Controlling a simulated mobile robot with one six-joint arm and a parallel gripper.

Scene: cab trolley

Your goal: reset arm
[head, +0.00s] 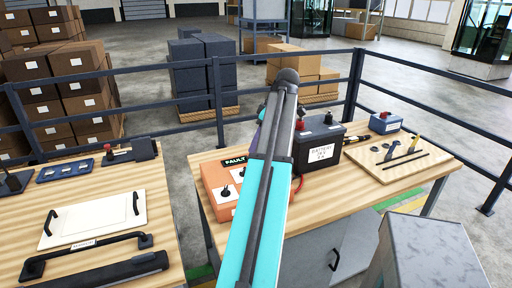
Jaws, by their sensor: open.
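My arm rises from the bottom middle of the head view, with a cyan link and a dark cable or rail along it. It reaches over the right workbench (345,205) and ends in a dark rounded joint near the railing. My gripper cannot be made out; it is hidden behind or below the arm. Nothing held can be seen. An orange box labelled FAULT (215,185) stands just left of the arm. A dark battery (322,150) with a white label and a red cap stands just right of it.
The left workbench (190,265) bears a white panel (95,220), a dark handle bar (85,252) and switch parts. A wooden board (425,165) with tools lies right of the battery. A grey cabinet (425,255) stands front right. A dark railing (430,75) runs behind the benches.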

